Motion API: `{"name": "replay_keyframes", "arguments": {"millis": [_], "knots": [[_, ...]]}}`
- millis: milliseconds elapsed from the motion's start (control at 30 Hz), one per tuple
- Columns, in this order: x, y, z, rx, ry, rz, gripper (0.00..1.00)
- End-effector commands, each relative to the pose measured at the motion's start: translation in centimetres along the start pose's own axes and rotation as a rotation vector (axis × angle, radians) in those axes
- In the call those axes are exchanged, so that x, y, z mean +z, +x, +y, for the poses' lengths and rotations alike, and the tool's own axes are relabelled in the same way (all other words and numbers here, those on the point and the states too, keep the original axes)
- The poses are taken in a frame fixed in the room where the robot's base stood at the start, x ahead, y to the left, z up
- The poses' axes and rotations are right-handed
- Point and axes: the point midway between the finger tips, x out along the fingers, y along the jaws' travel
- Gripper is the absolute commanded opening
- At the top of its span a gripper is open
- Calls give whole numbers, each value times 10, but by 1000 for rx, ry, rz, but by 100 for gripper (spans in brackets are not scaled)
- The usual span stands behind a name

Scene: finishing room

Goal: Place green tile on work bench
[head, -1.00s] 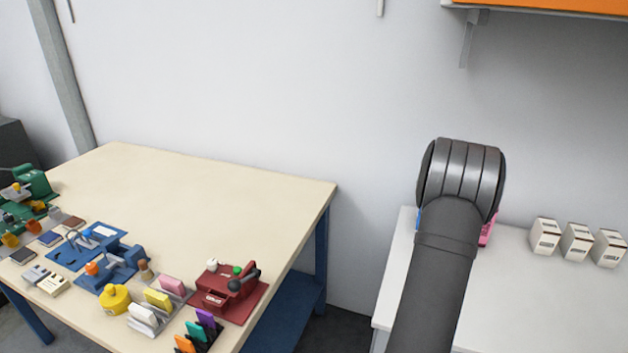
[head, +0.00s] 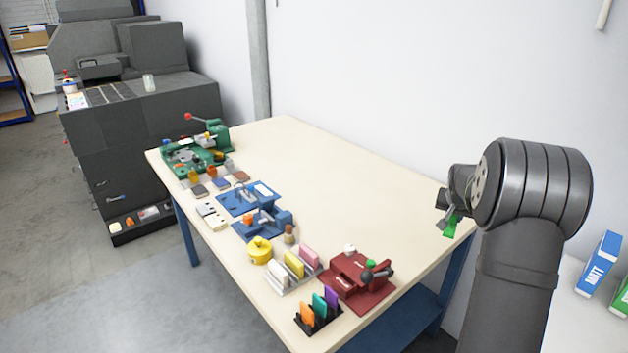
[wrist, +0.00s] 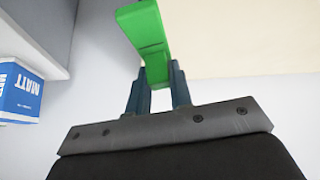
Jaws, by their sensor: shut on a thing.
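My gripper (wrist: 158,88) is shut on a green tile (wrist: 145,35), which sticks out past the fingertips in the wrist view. In the head view the green tile (head: 451,226) hangs below my gripper (head: 449,212), beside the right edge of the work bench. The work bench (head: 330,170) has a pale top and blue legs. Its back right part is bare, and its near and left parts hold fixtures. In the wrist view the pale bench top (wrist: 250,40) shows behind and to the right of the tile.
A red fixture (head: 358,280), a rack of coloured tiles (head: 318,312), a yellow pot (head: 260,250), blue fixtures (head: 262,222) and a green press (head: 195,155) stand along the bench's near side. A blue MATT box (head: 598,265) stands on a white surface at right. A wall runs behind.

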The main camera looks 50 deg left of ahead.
Motion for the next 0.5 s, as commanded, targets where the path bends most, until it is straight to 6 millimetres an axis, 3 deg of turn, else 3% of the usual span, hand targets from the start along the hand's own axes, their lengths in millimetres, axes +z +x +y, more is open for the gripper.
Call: {"name": "replay_keyframes", "arguments": {"millis": [267, 500], "knots": [[3, 7, -18, -6, -11, -2, 0], [8, 43, -68, -6, -12, -3, 0]]}}
